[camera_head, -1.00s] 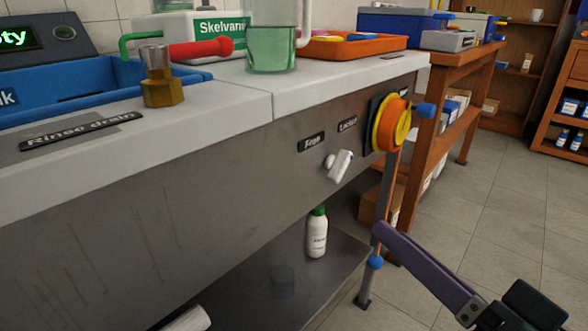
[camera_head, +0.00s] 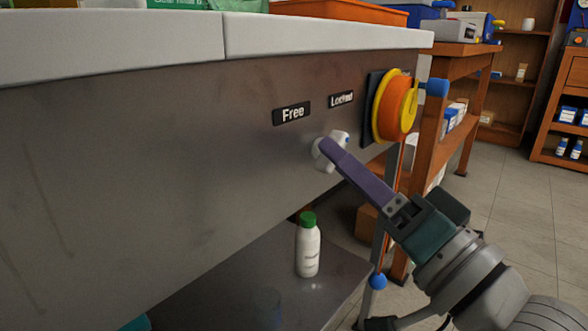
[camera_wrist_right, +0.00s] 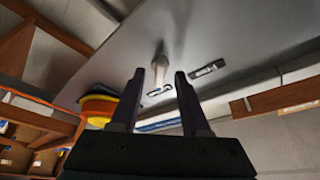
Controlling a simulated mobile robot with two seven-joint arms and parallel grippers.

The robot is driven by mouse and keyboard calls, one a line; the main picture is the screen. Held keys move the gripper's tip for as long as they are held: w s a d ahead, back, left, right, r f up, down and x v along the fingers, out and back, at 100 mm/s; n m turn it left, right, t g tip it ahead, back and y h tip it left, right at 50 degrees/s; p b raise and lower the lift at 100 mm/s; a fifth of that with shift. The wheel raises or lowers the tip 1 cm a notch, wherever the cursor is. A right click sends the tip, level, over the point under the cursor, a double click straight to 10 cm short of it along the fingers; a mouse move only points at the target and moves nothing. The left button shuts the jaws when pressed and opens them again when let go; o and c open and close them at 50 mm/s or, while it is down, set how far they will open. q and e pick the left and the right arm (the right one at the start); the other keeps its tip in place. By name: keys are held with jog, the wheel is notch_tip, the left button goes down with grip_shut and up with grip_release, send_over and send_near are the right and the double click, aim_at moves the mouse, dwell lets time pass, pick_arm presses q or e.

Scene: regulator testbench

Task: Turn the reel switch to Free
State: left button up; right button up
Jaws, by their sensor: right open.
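The white reel switch (camera_head: 318,154) is on the grey bench front, below the "Free" label (camera_head: 292,113) and the "Locked" label (camera_head: 342,99). My right gripper (camera_head: 330,147) reaches up from the lower right, its purple finger overlapping the switch and hiding part of its handle, so its exact setting is unclear. In the right wrist view the two fingers of the right gripper (camera_wrist_right: 159,76) are apart, with the pale switch (camera_wrist_right: 158,67) seen between their tips. Contact cannot be told. My left gripper is not in view.
The orange and yellow reel (camera_head: 393,107) with a blue knob is mounted just right of the switch. A white bottle with a green cap (camera_head: 308,250) stands on the lower shelf (camera_head: 215,285). A wooden table (camera_head: 450,90) stands behind on the right.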

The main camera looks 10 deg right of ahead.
jog(key=shift+w+a, duration=0.15)
jog(key=shift+w, duration=0.05)
jog(key=shift+c, duration=0.2)
grip_shut()
dwell(0.4)
